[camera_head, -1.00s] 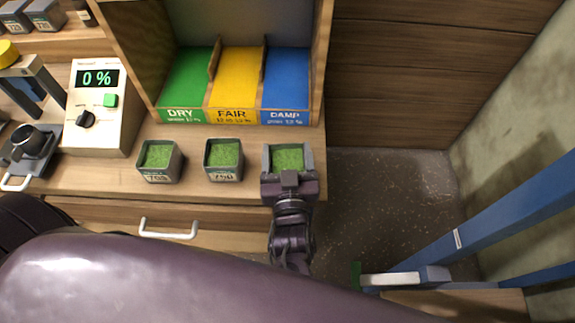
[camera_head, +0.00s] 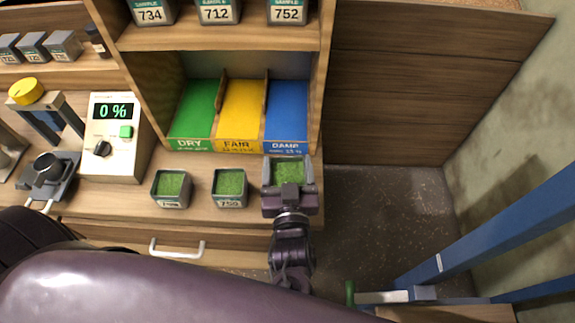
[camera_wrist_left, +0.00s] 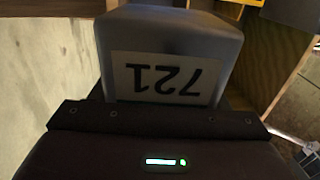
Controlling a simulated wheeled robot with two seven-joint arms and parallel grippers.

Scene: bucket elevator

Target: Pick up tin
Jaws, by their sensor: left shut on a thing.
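A grey square tin (camera_head: 289,173) filled with green stuff is at the right end of the wooden bench, in front of the blue bay. My left gripper (camera_head: 288,175) is shut on it, one finger on each side. In the left wrist view the tin (camera_wrist_left: 172,50) shows its 721 label upside down, right in front of the gripper. I cannot tell whether it is clear of the bench. Two similar open tins with green contents, a middle one (camera_head: 230,187) and a left one (camera_head: 171,188), stand on the bench to its left. My right gripper is not in view.
Behind the tins are the green DRY bay (camera_head: 196,110), yellow FAIR bay (camera_head: 240,110) and blue DAMP bay (camera_head: 286,105). A meter (camera_head: 116,135) reading 0 % stands left. Sample tins 734, 712 and 752 (camera_head: 287,11) sit on the shelf above. A blue frame (camera_head: 500,235) stands right.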

